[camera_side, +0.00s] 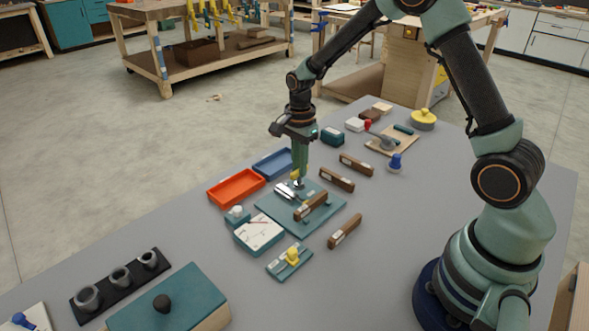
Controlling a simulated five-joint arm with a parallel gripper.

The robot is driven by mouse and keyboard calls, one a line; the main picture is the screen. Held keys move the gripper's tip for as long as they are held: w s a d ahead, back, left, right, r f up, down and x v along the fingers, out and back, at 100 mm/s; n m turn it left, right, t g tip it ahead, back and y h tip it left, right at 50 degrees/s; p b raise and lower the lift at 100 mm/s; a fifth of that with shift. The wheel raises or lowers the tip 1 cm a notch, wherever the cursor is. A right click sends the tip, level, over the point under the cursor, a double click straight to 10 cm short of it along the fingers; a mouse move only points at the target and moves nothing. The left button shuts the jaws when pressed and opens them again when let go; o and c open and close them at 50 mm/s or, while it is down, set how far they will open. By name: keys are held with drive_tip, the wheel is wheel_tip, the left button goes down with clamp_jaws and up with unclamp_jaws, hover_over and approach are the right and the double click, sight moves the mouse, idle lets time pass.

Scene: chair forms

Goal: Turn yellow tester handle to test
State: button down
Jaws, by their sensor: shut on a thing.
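My gripper (299,181) points straight down at the back of a teal board (272,208) in the middle of the table. It is shut on a small yellow handle (294,175), mostly hidden by the fingers. A silvery metal part (286,192) lies on the board just below it. A brown wooden piece (311,207) lies across the board's middle. A teal box with a white marked face (259,233) stands at the board's front left. I cannot read the marks or the handle's angle.
An orange tray (236,187) and a blue tray (273,164) lie left of my gripper. Brown bars (345,231) lie to the right. A small teal plate with a yellow knob (292,255) is in front. A teal-topped box (170,300) stands front left. The table's right side is mostly clear.

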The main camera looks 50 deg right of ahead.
drive_tip(key=shift+n, duration=0.3)
drive_tip(key=n, duration=0.3)
drive_tip(key=shift+n, duration=0.3)
drive_tip(key=n, duration=0.4)
drive_tip(key=shift+n, duration=0.3)
drive_tip(key=n, duration=0.4)
drive_tip(key=shift+r+n, duration=0.1)
drive_tip(key=shift+n, duration=2.4)
drive_tip(key=c, duration=0.9)
unclamp_jaws()
